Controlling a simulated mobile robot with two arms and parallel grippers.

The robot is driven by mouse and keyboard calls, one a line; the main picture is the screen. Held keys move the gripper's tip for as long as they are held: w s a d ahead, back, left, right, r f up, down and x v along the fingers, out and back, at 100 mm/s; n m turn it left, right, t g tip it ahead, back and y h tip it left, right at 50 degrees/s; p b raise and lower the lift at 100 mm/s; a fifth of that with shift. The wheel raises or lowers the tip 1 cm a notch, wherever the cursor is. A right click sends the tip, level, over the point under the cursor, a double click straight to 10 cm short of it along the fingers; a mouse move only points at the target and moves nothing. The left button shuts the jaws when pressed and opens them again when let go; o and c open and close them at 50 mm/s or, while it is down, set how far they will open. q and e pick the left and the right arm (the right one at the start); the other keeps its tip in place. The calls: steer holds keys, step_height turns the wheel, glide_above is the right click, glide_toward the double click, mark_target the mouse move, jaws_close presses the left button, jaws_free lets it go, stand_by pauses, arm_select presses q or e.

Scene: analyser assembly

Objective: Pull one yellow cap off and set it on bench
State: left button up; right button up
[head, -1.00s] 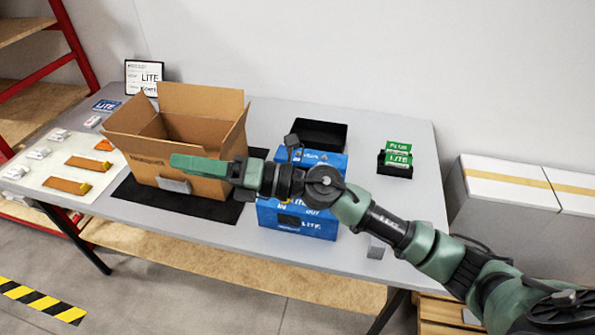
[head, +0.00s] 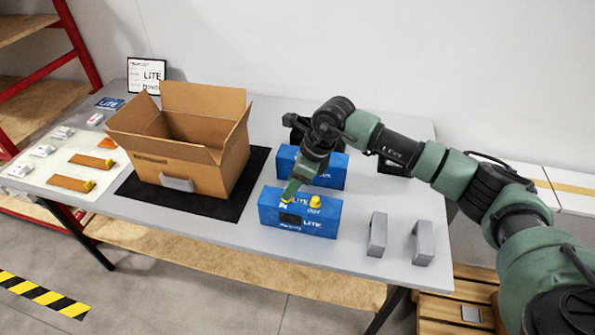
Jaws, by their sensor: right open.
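A blue LITE analyser box (head: 318,222) stands near the front of the bench (head: 210,222). One yellow cap (head: 315,202) sits upright on its top, clear of my gripper. A second yellow cap (head: 285,198) is farther left on the top, partly hidden by my right gripper. My right gripper (head: 290,190) is open and points down at this left cap; I cannot tell whether it touches it. My left gripper is not in view.
Another blue box (head: 334,172) stands behind. An open cardboard box (head: 178,160) is on a black mat (head: 140,195). Two grey brackets, left (head: 377,235) and right (head: 423,243), stand at the front right. Brown parts with yellow ends lie on a pale mat (head: 50,165) at left.

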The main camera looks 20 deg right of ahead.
steer(key=shift+p+x, duration=0.3)
steer(key=shift+x, duration=1.25)
steer(key=shift+c, duration=0.4)
jaws_close()
steer(key=c, duration=0.7)
jaws_free()
jaws_close()
steer(key=shift+r, duration=0.1)
steer(key=shift+r, duration=0.45)
steer(key=shift+r+p, duration=1.85)
steer(key=shift+r, duration=1.6)
